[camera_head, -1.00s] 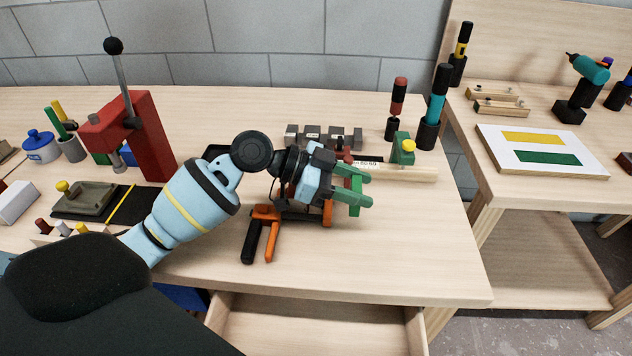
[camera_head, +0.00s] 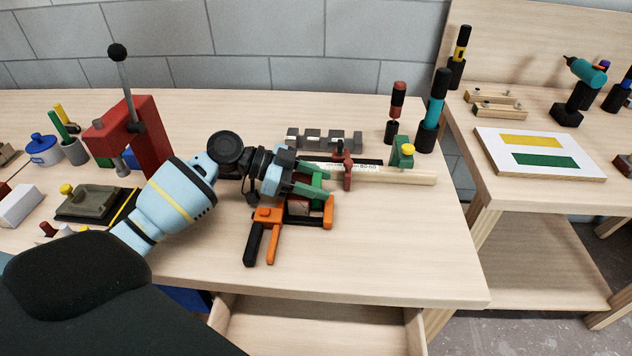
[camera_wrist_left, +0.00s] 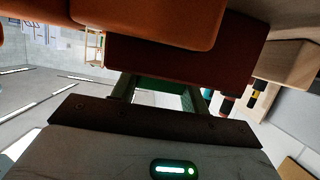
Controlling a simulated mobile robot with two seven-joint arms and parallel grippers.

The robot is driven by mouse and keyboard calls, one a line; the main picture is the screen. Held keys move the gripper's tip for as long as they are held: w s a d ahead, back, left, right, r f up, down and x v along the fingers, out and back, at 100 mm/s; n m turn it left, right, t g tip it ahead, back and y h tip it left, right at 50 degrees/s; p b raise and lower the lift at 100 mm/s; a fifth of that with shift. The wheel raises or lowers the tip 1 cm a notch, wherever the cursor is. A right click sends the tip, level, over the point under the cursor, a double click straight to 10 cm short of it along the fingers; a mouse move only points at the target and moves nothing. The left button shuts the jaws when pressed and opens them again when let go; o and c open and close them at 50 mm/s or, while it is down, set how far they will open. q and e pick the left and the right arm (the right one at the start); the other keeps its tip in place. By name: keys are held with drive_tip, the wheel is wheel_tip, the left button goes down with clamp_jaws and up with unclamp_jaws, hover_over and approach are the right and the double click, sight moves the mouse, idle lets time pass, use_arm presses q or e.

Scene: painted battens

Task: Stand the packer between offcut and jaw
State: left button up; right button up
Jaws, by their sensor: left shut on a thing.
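My left gripper (camera_head: 312,181) is shut on a green packer (camera_head: 317,184), in the middle of the bench. The packer also shows between my fingers in the left wrist view (camera_wrist_left: 158,88). An orange clamp (camera_head: 268,215) lies just in front, with one black and one orange handle; its upright orange jaw (camera_head: 328,212) is close to the packer. A reddish-brown offcut (camera_head: 298,208) sits within the clamp, partly covered by my fingers. In the wrist view the offcut (camera_wrist_left: 190,65) appears dark red, close above the packer. I cannot tell whether they touch. My right gripper is not in view.
A pale batten (camera_head: 395,175) with a red clamp (camera_head: 347,172) and a green stop (camera_head: 402,152) lies behind and to the right. A grey notched block (camera_head: 325,140) stands behind. The bench front right is clear. A drawer (camera_head: 310,325) is open below.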

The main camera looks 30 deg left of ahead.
use_arm(q)
drive_tip(key=shift+f, duration=0.25)
drive_tip(key=shift+f, duration=0.15)
drive_tip(key=o, duration=1.1)
drive_tip(key=shift+d, duration=0.1)
drive_tip(key=shift+c, duration=0.2)
